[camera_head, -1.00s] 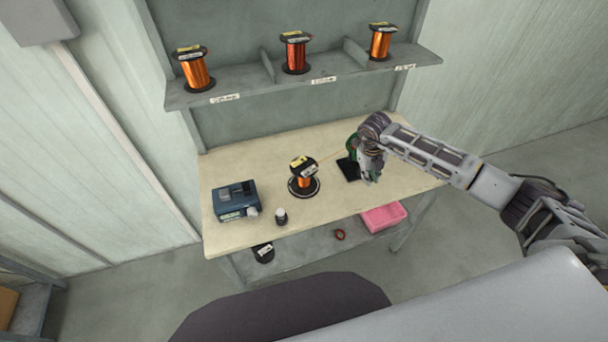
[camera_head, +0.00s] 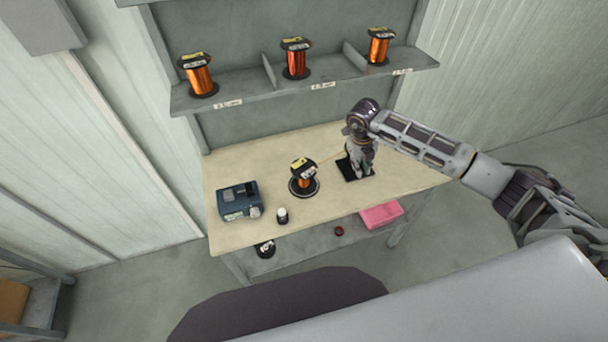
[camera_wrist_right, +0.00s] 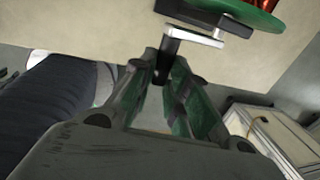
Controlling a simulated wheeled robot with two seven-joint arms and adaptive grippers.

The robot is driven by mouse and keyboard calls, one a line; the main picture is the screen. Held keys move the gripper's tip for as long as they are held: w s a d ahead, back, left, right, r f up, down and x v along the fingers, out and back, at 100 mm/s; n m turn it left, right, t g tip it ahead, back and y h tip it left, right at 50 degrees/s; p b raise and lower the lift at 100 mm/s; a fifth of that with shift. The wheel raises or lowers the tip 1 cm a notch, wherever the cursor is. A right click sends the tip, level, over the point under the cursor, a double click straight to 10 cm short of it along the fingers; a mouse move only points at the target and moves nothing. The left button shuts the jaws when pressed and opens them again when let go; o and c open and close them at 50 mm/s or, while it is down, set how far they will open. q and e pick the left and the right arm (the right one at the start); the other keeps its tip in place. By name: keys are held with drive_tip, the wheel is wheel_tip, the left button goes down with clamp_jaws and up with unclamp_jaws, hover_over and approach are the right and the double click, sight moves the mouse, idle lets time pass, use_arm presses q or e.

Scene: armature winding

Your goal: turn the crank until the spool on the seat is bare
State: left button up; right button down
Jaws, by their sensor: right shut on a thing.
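The spool on the seat (camera_head: 305,179) stands upright on its round dark seat (camera_head: 316,190) in the middle of the bench. Orange wire still shows on its core, below a dark flange with a yellow label. A thin wire runs from it towards the winder, whose black base (camera_head: 346,172) shows under my right gripper (camera_head: 361,175). In the right wrist view the crank (camera_wrist_right: 194,36) is a pale bar with a dark handle, and my right gripper (camera_wrist_right: 163,80) is shut on that handle. A green disc (camera_wrist_right: 246,13) with reddish windings is beyond it. My left gripper is out of view.
Three full spools stand on the upper shelf (camera_head: 330,88). A pink bin (camera_head: 381,215) is on the lower shelf. The bench's front left is clear.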

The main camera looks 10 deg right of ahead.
drive_tip(key=shift+d+r, duration=0.2)
drive_tip(key=shift+r, duration=0.25)
drive_tip(key=shift+d+r, duration=0.2)
drive_tip(key=shift+r, duration=0.25)
drive_tip(key=c, duration=1.3)
unclamp_jaws()
drive_tip(key=shift+r, duration=0.1)
wheel_tip(320, 180, up, 12)
drive_tip(key=a, duration=0.2)
drive_tip(key=shift+f, duration=0.25)
